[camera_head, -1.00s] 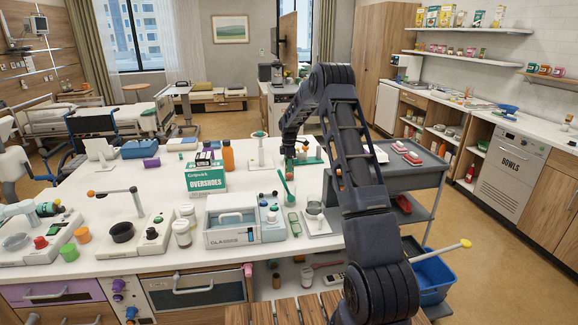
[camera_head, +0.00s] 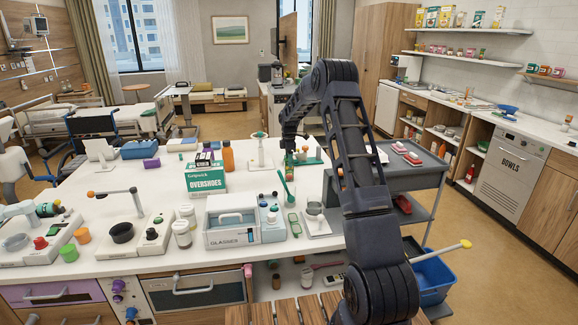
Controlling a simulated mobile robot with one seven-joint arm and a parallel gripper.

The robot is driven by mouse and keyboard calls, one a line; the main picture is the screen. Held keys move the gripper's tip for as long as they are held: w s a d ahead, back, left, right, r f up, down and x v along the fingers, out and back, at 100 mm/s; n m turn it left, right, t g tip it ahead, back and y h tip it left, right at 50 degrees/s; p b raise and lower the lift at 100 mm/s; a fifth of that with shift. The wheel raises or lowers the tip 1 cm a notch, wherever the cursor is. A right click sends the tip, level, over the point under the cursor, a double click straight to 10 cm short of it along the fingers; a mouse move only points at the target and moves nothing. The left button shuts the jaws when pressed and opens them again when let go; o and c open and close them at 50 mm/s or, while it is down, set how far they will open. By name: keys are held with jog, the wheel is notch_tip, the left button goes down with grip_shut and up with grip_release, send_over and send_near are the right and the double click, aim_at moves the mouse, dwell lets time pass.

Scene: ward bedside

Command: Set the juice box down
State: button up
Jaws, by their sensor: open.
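The small box by my fingertips, which looks like the juice box (camera_head: 301,154), stands at the back right of the white counter (camera_head: 245,258), on or at the edge of a green mat (camera_head: 314,160). Its print is too small to read. My gripper (camera_head: 291,149) is open, pointing down just above and beside the box. The dark arm hides part of the mat and the area to the right. I cannot tell whether a finger still touches the box.
A green overshoes carton (camera_head: 205,180), an orange bottle (camera_head: 228,155) and a white stand (camera_head: 261,155) are left of my gripper. A green spoon-like tool (camera_head: 286,187) is in front. A grey cart (camera_head: 408,174) adjoins the counter's right side.

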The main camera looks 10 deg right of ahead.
notch_tip(320, 180, up, 9)
jog(key=shift+f, duration=0.2)
jog(key=s+d+r+m+t, duration=0.1)
jog(key=s+r+m, duration=0.3)
jog(key=s+r, duration=0.8)
jog(key=s+d+r+m+t, duration=0.15)
jog(key=s+r+m, duration=0.45)
jog(key=s, duration=1)
jog(key=s+d+f+m+t, duration=0.1)
jog(key=s+m, duration=0.3)
jog(key=s, duration=1.1)
jog(key=s+d+f+m+t, duration=0.1)
jog(key=s+m, duration=0.3)
jog(key=s, duration=1.2)
jog(key=shift+d+f, duration=0.2)
jog(key=shift+f, duration=0.1)
